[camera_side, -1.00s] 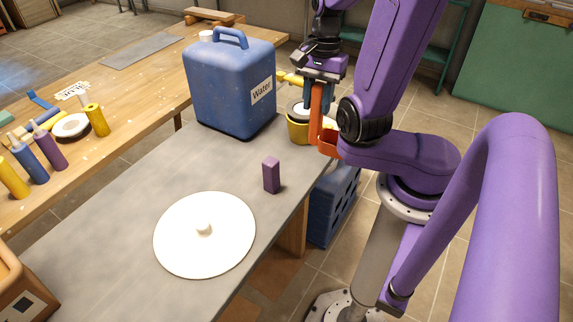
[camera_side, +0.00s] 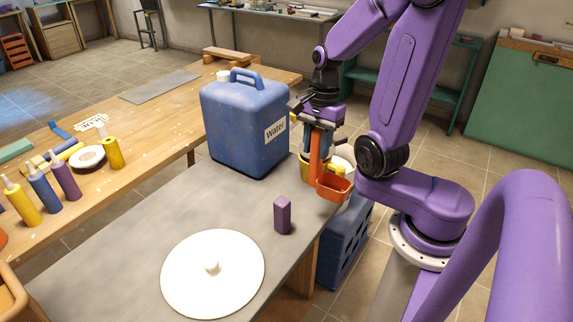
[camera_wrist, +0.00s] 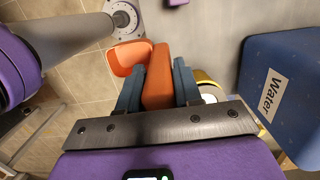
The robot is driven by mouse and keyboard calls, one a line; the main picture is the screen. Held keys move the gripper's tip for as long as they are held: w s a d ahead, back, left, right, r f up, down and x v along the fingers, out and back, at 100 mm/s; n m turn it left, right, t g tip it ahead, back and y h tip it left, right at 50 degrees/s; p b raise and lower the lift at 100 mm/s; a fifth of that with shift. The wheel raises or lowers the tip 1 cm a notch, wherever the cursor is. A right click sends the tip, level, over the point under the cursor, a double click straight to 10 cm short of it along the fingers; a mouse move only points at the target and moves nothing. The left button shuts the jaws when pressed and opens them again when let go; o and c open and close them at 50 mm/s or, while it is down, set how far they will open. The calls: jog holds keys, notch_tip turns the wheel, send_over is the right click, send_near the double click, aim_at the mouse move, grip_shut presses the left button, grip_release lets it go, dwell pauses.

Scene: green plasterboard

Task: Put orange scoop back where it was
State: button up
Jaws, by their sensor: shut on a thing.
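The orange scoop (camera_side: 333,186) hangs from my gripper (camera_side: 320,132), its handle upright between the blue fingers and its cup low. My gripper is shut on the handle, near the back right edge of the grey table. In the wrist view the scoop (camera_wrist: 127,57) shows its handle between the two fingers of my gripper (camera_wrist: 158,85) and its cup beyond them. The cup looks empty in the side view. A yellow bucket (camera_side: 305,168) stands behind the scoop, partly hidden by it; its rim also shows in the wrist view (camera_wrist: 205,77).
A blue water container (camera_side: 240,125) stands just left of my gripper. A purple block (camera_side: 283,215) stands on the grey table (camera_side: 190,205), near a white disc (camera_side: 190,285) with a knob. A blue crate (camera_side: 338,255) is below the table's right edge. The table's middle is clear.

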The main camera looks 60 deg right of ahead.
jog(key=w+d+f, duration=0.1)
jog(key=w+f, duration=0.8)
jog(key=f, duration=0.2)
jog(key=shift+w+d, duration=0.25)
jog(key=shift+d, duration=0.05)
dwell(0.3)
jog(key=shift+f, duration=0.2)
jog(key=o, duration=1.1)
jog(key=shift+c, duration=0.2)
jog(key=shift+r, duration=0.1)
